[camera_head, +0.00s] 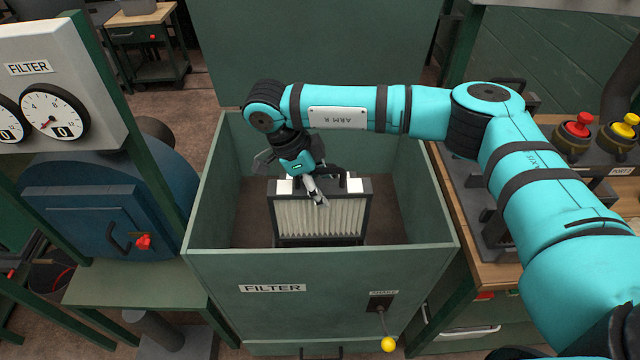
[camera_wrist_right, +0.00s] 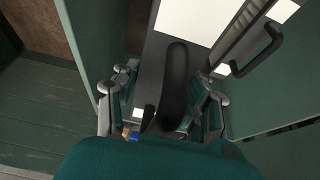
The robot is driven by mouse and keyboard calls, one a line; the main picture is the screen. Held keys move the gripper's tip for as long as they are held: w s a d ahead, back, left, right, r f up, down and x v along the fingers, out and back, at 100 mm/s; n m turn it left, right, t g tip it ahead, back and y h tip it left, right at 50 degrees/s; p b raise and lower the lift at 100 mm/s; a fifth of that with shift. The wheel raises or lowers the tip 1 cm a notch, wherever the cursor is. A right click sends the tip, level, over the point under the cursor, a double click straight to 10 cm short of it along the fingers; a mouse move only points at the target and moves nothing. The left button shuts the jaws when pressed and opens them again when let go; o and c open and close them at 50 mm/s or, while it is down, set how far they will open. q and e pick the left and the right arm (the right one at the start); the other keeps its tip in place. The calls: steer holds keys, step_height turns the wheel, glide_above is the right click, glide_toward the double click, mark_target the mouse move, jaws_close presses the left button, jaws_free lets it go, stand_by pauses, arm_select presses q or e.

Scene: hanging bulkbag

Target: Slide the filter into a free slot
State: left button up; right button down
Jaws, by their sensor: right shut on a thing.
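A pleated filter (camera_head: 318,219) with a dark frame stands upright inside the open-topped green box (camera_head: 330,258) marked FILTER. White patches show on its top edge. My right gripper (camera_head: 315,192) reaches down into the box at the filter's top. In the right wrist view my right gripper (camera_wrist_right: 165,105) is shut on a black curved handle (camera_wrist_right: 177,80) on a dark frame with a white patch. A second black handle (camera_wrist_right: 262,48) shows beside it, on a parallel frame. The slots and the filter's lower edge are hidden. My left gripper is not in view.
The box walls surround the filter, with open floor to its left and right inside. A lever with a yellow knob (camera_head: 388,344) sticks out in front. A gauge panel (camera_head: 57,90) stands left; a wooden bench with red and yellow knobs (camera_head: 577,125) stands right.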

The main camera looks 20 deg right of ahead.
mark_target(320, 228)
step_height(320, 228, down, 6)
steer(key=b, duration=0.4)
steer(key=shift+f+b, duration=0.2)
steer(key=shift+b, duration=0.1)
steer(key=shift+f+b, duration=0.4)
steer(key=shift+b, duration=0.05)
stand_by(0.7)
steer(key=shift+f+b, duration=1.95)
steer(key=shift+f, duration=0.55)
steer(key=shift+f+b, duration=0.55)
steer(key=shift+f, duration=0.1)
steer(key=shift+f+b, duration=0.35)
steer(key=shift+f, duration=0.15)
